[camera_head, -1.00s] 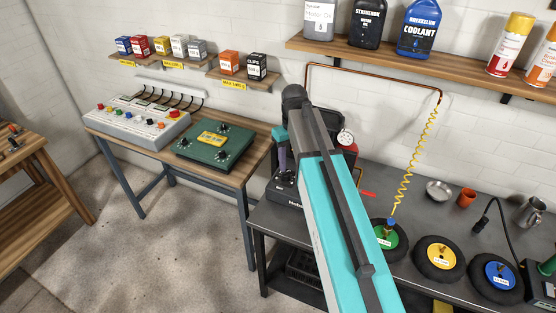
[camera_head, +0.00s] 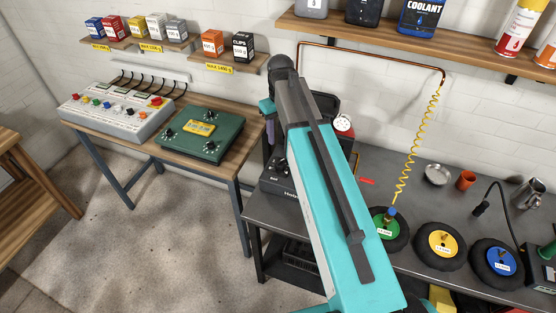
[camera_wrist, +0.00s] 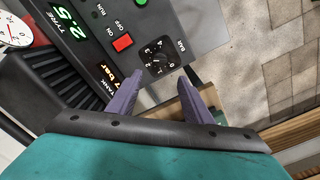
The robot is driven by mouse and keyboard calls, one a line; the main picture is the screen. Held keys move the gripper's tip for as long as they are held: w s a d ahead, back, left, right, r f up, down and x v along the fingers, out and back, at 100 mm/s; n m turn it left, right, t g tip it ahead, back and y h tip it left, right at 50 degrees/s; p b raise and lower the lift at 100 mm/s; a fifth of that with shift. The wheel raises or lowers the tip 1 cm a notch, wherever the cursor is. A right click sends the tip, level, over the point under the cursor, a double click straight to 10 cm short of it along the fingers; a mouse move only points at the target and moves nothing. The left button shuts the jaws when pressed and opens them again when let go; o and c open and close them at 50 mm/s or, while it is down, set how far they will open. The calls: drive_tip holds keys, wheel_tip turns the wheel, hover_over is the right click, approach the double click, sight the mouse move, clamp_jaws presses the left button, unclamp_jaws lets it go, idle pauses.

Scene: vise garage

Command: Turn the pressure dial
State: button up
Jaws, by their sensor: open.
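The pressure dial is a black round knob (camera_wrist: 158,58) marked BAR on the dark face of the compressor panel (camera_wrist: 195,22) in the wrist view. My gripper (camera_wrist: 158,88) is open, with its two purple fingers apart just short of the dial, one to either side of its lower edge. No contact with the knob shows. In the head view my arm hides most of the compressor (camera_head: 277,181) and the dial. Part of my gripper (camera_head: 270,146) shows left of the arm.
A pressure gauge (camera_wrist: 14,31) is at far left. Several tyres (camera_head: 440,255) lie on the grey bench (camera_head: 412,195).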

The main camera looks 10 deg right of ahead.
sight(280, 161)
drive_tip(key=shift+f+b, duration=4.3)
drive_tip(key=shift+f, duration=2.55)
drive_tip(key=c, duration=1.1)
